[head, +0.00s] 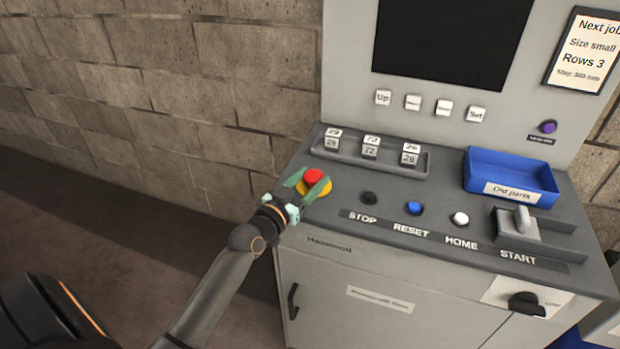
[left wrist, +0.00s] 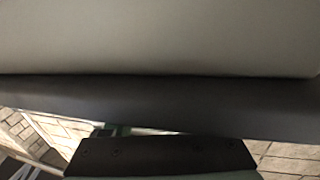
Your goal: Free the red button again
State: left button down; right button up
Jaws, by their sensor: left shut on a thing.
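The red button (head: 314,176) sits on a yellow base (head: 322,190) at the left end of the control console's sloping panel. My left gripper (head: 309,186) has its green fingers on either side of the red button and is shut on it. The left wrist view shows mostly a pale surface and a dark edge close to the camera, with part of the gripper (left wrist: 160,155) at the bottom; the button is hidden there. My right gripper is in neither view.
Right of the button are a black STOP button (head: 368,198), a blue RESET button (head: 414,208), a white HOME button (head: 460,218) and a START lever (head: 522,218). Behind are number blocks in a grey tray (head: 350,158) and a blue "Old parts" bin (head: 480,168). A block wall stands left.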

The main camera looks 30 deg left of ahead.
pick_arm(q)
jog(key=shift+r, duration=0.65)
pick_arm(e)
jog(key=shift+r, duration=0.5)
pick_arm(q)
jog(key=c, duration=0.6)
grip_release()
jog(key=o, duration=0.4)
jog(key=shift+f, duration=0.1)
jog(key=shift+s+d+b, duration=0.1)
jog(key=shift+s+b, duration=0.25)
jog(key=shift+s, duration=5.95)
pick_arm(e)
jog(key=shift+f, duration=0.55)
